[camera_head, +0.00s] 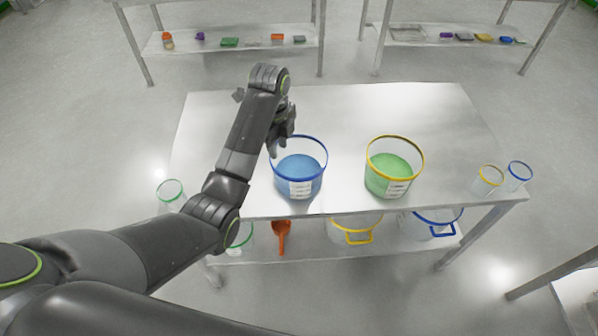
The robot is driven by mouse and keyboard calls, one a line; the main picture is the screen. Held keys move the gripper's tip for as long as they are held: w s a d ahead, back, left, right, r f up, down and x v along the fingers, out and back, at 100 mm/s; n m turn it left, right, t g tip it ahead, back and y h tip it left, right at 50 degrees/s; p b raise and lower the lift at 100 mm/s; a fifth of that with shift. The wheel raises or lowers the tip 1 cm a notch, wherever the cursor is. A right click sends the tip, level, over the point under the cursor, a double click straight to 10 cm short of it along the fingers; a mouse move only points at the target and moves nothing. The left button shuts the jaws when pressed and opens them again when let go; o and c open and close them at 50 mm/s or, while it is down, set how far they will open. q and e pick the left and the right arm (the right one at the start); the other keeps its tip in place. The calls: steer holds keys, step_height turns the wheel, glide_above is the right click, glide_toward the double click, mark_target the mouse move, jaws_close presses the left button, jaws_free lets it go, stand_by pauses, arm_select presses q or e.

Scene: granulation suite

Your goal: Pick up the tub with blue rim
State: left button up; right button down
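A clear tub with a blue rim (299,190) stands upright on the steel table near its front edge. It holds blue material and has a white label on its front. My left arm reaches in from the left, and my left gripper (280,143) points down at the tub's back-left rim. It overlaps the rim in the picture; I cannot tell if it touches. Its fingers are too dark and small to show whether they are open or shut. My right gripper is out of view.
A yellow-rimmed tub (392,183) of green material stands to the right. Small yellow-rimmed (488,182) and blue-rimmed (518,175) beakers stand at the right edge. The lower shelf holds an orange scoop (282,236) and more tubs. The table's back (370,105) is clear.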

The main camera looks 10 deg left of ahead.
arm_select(q)
steer(key=b, duration=0.4)
glide_toward(283, 180)
steer(key=shift+w+f+p, duration=0.2)
steer(key=shift+f+p, duration=0.3)
steer(key=shift+f, duration=2.3)
steer(key=shift+w+f+p, duration=0.2)
steer(key=shift+f+p, duration=0.25)
steer(key=shift+f, duration=2.35)
jaws_close()
steer(key=shift+r, duration=0.1)
